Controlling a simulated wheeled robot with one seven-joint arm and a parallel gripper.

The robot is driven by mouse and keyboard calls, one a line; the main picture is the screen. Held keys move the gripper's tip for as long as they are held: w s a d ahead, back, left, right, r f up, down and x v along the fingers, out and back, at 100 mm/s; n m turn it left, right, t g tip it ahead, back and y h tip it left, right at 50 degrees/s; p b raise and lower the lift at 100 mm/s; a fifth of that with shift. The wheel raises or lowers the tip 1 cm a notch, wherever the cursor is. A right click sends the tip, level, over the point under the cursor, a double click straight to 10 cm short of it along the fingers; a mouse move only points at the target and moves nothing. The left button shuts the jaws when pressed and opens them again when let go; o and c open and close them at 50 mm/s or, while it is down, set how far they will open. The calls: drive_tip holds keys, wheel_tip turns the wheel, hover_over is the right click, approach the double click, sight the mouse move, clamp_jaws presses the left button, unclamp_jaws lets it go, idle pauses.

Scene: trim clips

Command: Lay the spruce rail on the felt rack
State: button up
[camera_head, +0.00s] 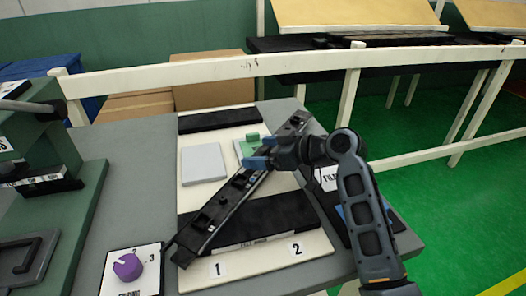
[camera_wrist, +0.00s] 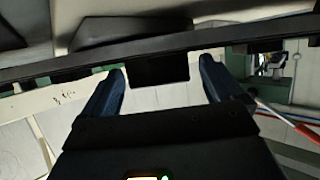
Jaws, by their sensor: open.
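A long dark rail (camera_head: 225,213), the only rail I can make out as the spruce rail, lies diagonally across a cream board (camera_head: 187,285). The board has black felt-like strips (camera_head: 285,212) at front and back, which look like the felt rack, and the numbers 1 and 2 at its front edge. My gripper (camera_head: 262,152) is open beside the middle of the rail, its blue fingers apart. In the wrist view the rail (camera_wrist: 230,35) crosses just past the open fingertips (camera_wrist: 163,70). I cannot tell whether they touch it. My wrist hides part of the rail.
A grey square plate (camera_head: 203,163) and a small green block (camera_head: 252,139) sit on the board. A purple knob (camera_head: 128,267) is at the front left, beside a green machine (camera_head: 75,225). A white railing (camera_head: 215,69) runs behind the grey table.

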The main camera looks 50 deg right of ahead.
drive_tip(key=shift+r, duration=0.25)
drive_tip(key=v, duration=1.2)
drive_tip(key=shift+b, duration=0.4)
drive_tip(key=shift+c, duration=0.3)
idle(1.5)
